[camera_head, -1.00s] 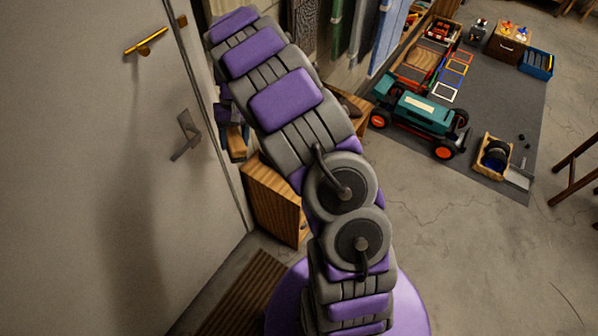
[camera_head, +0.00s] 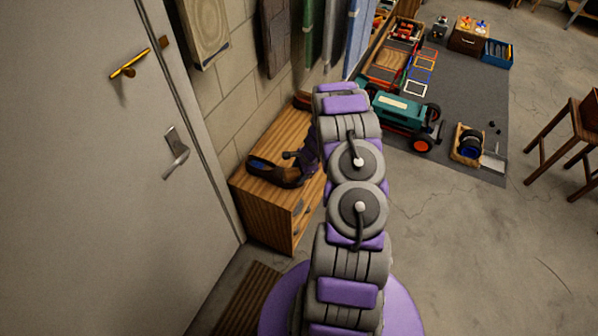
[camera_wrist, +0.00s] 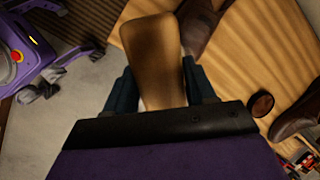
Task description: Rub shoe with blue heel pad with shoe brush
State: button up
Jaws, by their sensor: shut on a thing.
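My gripper (camera_wrist: 160,92) is shut on a shoe brush (camera_wrist: 153,50) with a smooth wooden back, held over the wooden cabinet. In the head view my gripper (camera_head: 300,156) is small and dark, close above the near shoe (camera_head: 268,171). This dark brown shoe seems to have a bluish patch inside, but it is too small to be sure it is a heel pad. In the wrist view the near shoe (camera_wrist: 200,28) is partly hidden behind the brush. I cannot tell whether the bristles touch it. Another brown shoe (camera_wrist: 298,117) lies farther along the cabinet.
The wooden cabinet (camera_head: 262,212) stands against the block wall, beside the door (camera_head: 85,200). A small round dark tin (camera_wrist: 262,103) lies on its top between the shoes. A teal toy car (camera_head: 402,112) and toys lie on a grey mat. Open floor is at the right.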

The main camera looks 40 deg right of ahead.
jog(key=d+f, duration=0.1)
jog(key=f, duration=0.1)
jog(key=d+f+b, duration=0.1)
jog(key=shift+w+d+f, duration=0.25)
jog(key=shift+d, duration=0.05)
jog(key=a+f, duration=0.1)
jog(key=w+a+f+b, duration=0.1)
jog(key=shift+a+f+b, duration=0.25)
jog(key=shift+a+b, duration=0.05)
jog(key=shift+d+f, duration=0.25)
jog(key=shift+d, duration=0.55)
jog(key=shift+a+r, duration=0.15)
jog(key=shift+a, duration=0.6)
jog(key=shift+w+d+f, duration=0.15)
jog(key=shift+d+f, duration=0.4)
jog(key=shift+f, duration=0.05)
jog(key=shift+a+f, duration=0.15)
jog(key=shift+a, duration=0.35)
jog(key=shift+w+f, duration=0.1)
jog(key=shift+f, duration=0.05)
jog(key=shift+d, duration=0.15)
